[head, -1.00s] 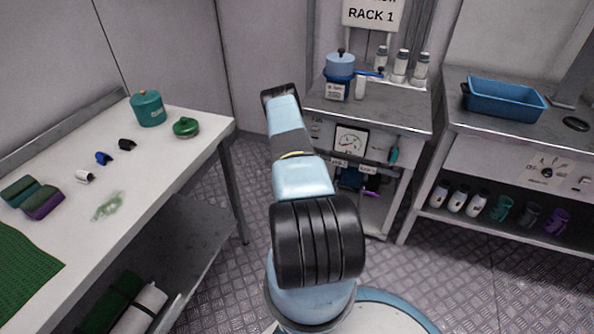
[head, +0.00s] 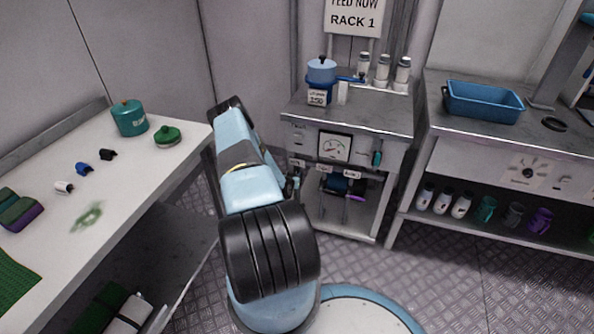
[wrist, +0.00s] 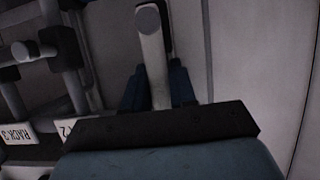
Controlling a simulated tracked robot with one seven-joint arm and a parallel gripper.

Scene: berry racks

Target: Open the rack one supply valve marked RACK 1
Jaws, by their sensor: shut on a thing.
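In the wrist view my gripper (wrist: 157,92) is shut on a pale grey valve lever (wrist: 153,58) with a round end, which stands between the two dark fingers. The lever's own label is hidden behind my gripper. Upside-down tags reading RACK 3 (wrist: 17,133) and one ending in 2 (wrist: 66,128) lie to its left, so by its place it is the RACK 1 supply valve. In the head view the row of valve tags (head: 323,169) shows under the gauge bench, and my arm hides most of my gripper at its left end.
Two more levers (wrist: 28,50) stand left of the held one. A RACK 1 sign (head: 353,20) hangs above. A white table (head: 125,185) is left of my arm.

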